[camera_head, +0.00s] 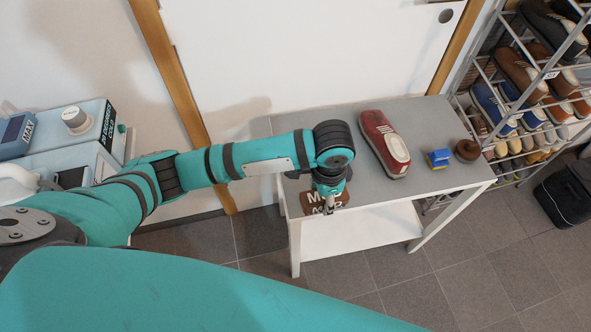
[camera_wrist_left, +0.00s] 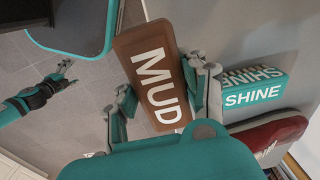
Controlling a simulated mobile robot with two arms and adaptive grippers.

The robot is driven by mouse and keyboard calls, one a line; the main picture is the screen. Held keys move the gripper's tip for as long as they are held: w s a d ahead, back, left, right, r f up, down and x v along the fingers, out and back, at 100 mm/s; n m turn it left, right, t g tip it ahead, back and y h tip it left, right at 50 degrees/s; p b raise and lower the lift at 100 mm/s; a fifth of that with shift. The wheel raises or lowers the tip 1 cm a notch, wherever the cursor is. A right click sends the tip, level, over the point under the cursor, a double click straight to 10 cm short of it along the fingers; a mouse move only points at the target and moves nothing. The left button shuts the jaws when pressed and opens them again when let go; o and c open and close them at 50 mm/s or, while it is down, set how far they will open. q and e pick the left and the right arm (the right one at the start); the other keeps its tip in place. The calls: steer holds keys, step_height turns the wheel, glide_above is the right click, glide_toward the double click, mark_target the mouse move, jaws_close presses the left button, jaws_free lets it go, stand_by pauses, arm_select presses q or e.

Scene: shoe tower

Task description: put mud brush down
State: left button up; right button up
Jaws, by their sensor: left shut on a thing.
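The mud brush is a brown block with white "MUD" lettering. In the head view the mud brush (camera_head: 309,201) is at the front left edge of the grey table top, partly covered by my gripper. My left gripper (camera_head: 329,205) points down and is shut on it. In the left wrist view the mud brush (camera_wrist_left: 150,62) lies between the fingers of my left gripper (camera_wrist_left: 162,88), with floor tiles beyond its far end. I cannot tell whether it touches the table. My right gripper (camera_wrist_left: 64,66) shows small in the left wrist view; its jaws are unclear.
The table (camera_head: 410,122) also holds a red shoe (camera_head: 384,143), a blue and yellow item (camera_head: 438,158) and a round brown item (camera_head: 467,150). A shoe rack (camera_head: 487,65) stands right; a black bag (camera_head: 566,194) is on the floor.

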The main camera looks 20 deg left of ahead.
arm_select(q)
steer(key=w+a, duration=0.5)
steer(key=w, duration=0.1)
steer(key=w+a+f, duration=0.1)
steer(key=w+a, duration=0.2)
steer(key=shift+w+a+p, duration=0.2)
steer(key=shift+a+p, duration=0.15)
steer(key=shift+f, duration=1.85)
steer(key=shift+f, duration=0.1)
steer(key=o, duration=1.2)
